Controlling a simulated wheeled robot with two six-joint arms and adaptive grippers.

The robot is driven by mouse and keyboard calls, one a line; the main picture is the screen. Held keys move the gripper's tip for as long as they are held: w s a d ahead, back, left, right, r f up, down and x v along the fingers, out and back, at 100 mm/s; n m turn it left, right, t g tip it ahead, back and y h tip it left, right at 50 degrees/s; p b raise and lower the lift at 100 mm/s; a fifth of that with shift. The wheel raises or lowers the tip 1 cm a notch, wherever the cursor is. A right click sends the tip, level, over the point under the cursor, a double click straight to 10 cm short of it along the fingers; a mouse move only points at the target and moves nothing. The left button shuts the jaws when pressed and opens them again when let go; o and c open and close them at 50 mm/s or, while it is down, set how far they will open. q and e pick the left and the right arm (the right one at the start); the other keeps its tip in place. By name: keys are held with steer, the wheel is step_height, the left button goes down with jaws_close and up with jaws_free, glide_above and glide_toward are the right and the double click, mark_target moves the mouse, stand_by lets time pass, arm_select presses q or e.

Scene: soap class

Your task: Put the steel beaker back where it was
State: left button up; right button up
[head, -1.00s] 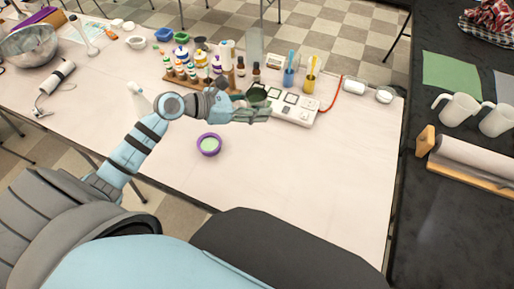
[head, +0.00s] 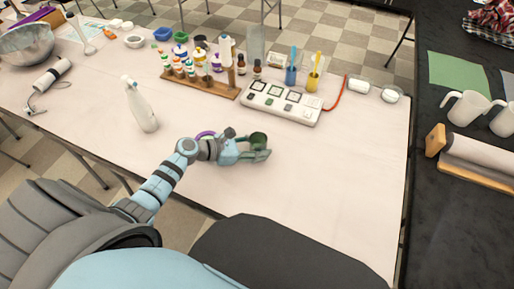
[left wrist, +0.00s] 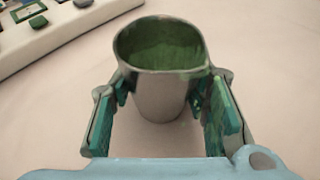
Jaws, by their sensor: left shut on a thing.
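The steel beaker (head: 259,138) has a spout and is green inside. In the left wrist view the beaker (left wrist: 160,95) stands upright between the two green-padded fingers. My left gripper (head: 262,151) is shut on it, over the bare white table in front of the white panel. The same gripper (left wrist: 165,105) fills the lower part of the left wrist view. I cannot tell whether the beaker's base touches the table. My right gripper is not in view.
The white panel (head: 280,104) with several square pads lies behind the gripper. A wooden rack (head: 205,87) of small bottles and a white spray bottle (head: 141,108) stand to the left. A purple bowl (head: 204,135) is mostly hidden by my left arm. The table's right front is clear.

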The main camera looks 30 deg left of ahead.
arm_select(q)
steer(key=shift+f+b, duration=0.2)
steer(key=shift+b, duration=0.1)
steer(key=o, duration=1.4)
steer(key=shift+r, duration=0.1)
steer(key=shift+c, duration=0.2)
steer(key=shift+r+p, duration=0.2)
steer(key=shift+p, duration=0.1)
steer(key=shift+s+a+r, duration=0.15)
steer(key=shift+s+a, duration=0.05)
steer(key=v, duration=1.1)
steer(key=shift+s+r+p, duration=0.15)
steer(key=shift+s+p, duration=0.05)
steer(key=shift+p, duration=0.1)
steer(key=shift+a, duration=0.1)
